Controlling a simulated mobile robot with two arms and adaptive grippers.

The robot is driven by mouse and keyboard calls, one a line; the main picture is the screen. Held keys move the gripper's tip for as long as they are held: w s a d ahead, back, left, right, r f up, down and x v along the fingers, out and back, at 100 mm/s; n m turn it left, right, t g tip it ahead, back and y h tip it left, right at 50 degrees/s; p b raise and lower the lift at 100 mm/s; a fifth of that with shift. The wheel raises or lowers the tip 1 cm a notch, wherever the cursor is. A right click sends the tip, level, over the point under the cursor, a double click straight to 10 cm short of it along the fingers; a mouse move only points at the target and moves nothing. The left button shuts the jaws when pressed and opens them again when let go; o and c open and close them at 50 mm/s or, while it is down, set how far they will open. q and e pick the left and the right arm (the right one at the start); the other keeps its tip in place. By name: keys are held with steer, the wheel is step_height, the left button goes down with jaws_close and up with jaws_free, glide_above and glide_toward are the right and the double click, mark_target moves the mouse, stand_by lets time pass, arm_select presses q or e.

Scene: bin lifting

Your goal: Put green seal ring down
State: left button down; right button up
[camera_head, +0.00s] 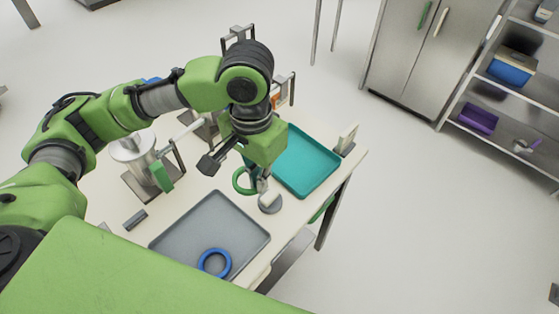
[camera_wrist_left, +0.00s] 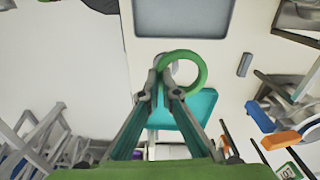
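A green seal ring (camera_head: 236,181) shows in the head view beside the end of my left gripper (camera_head: 255,180). In the left wrist view the ring (camera_wrist_left: 204,73) has its left edge between the two fingertips of my left gripper (camera_wrist_left: 166,84), which are closed on it. The ring appears held above the table, between the grey tray (camera_head: 183,234) and the teal tray (camera_head: 312,180). A blue ring (camera_head: 203,263) lies in the grey tray, near its front edge. The wrist view also shows the grey tray (camera_wrist_left: 185,32) and the teal tray (camera_wrist_left: 199,125). My right gripper is not in view.
A small round grey object (camera_head: 270,204) stands on the white table between the trays. A metal device with a green handle (camera_head: 163,176) stands to the left. A small dark block (camera_head: 135,219) lies near the grey tray. Metal shelves (camera_head: 492,140) stand at the right, across open floor.

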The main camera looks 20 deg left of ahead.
arm_select(q)
steer(key=w+d+m, duration=0.3)
steer(key=d+m, duration=0.6)
steer(key=d, duration=0.2)
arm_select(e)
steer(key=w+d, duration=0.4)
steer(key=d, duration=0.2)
arm_select(q)
steer(key=m+p, duration=0.3)
steer(key=m, duration=0.2)
glide_above(307, 180)
steer(key=f, duration=0.8)
steer(key=shift+s+d+f, duration=0.2)
steer(key=shift+s+f, duration=0.15)
steer(key=shift+w+a+f, duration=0.25)
steer(key=shift+w+f, duration=0.1)
steer(key=shift+f, duration=0.25)
step_height(307, 180, down, 2)
steer(key=shift+f+p, duration=0.1)
steer(key=shift+p, duration=0.8)
steer(key=shift+f, duration=0.45)
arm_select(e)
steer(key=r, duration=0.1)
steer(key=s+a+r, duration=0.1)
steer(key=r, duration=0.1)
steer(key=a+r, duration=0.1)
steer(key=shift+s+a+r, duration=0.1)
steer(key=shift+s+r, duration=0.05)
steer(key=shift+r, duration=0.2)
